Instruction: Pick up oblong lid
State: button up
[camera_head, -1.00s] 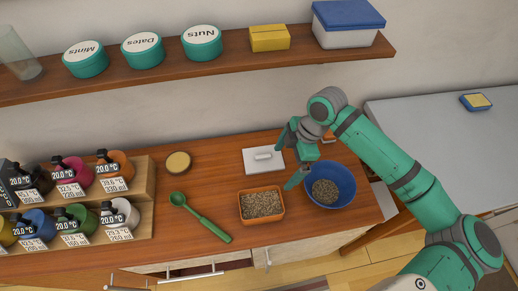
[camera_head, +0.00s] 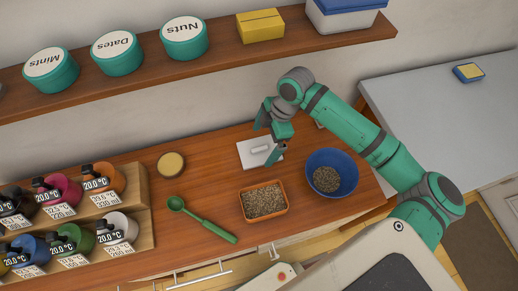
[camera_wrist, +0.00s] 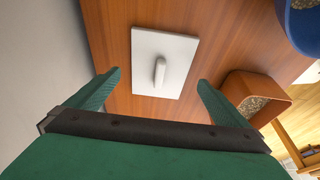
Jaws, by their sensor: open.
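The oblong lid is a white rectangular plate with a raised bar handle. It lies flat on the wooden counter in the head view (camera_head: 247,157), partly hidden by my gripper. In the wrist view the lid (camera_wrist: 150,75) lies ahead of the fingers, between their lines, with its handle near the middle. My gripper (camera_head: 266,143) is over the lid's right part in the head view. In the wrist view my gripper (camera_wrist: 158,82) has its two green fingers spread wide, with nothing between them. The fingers appear apart from the lid.
An orange tray of grain (camera_head: 264,202) and a blue bowl of grain (camera_head: 332,175) stand close to the lid. A green scoop (camera_head: 203,220) and a round tan lid (camera_head: 171,164) lie to the left. A shelf with tubs (camera_head: 220,50) runs above the counter.

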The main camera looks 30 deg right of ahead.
aim_at(259, 150)
jog(key=shift+x, duration=1.5)
jog(key=c, duration=1)
jog(key=shift+r, duration=0.1)
jog(key=shift+c, duration=0.2)
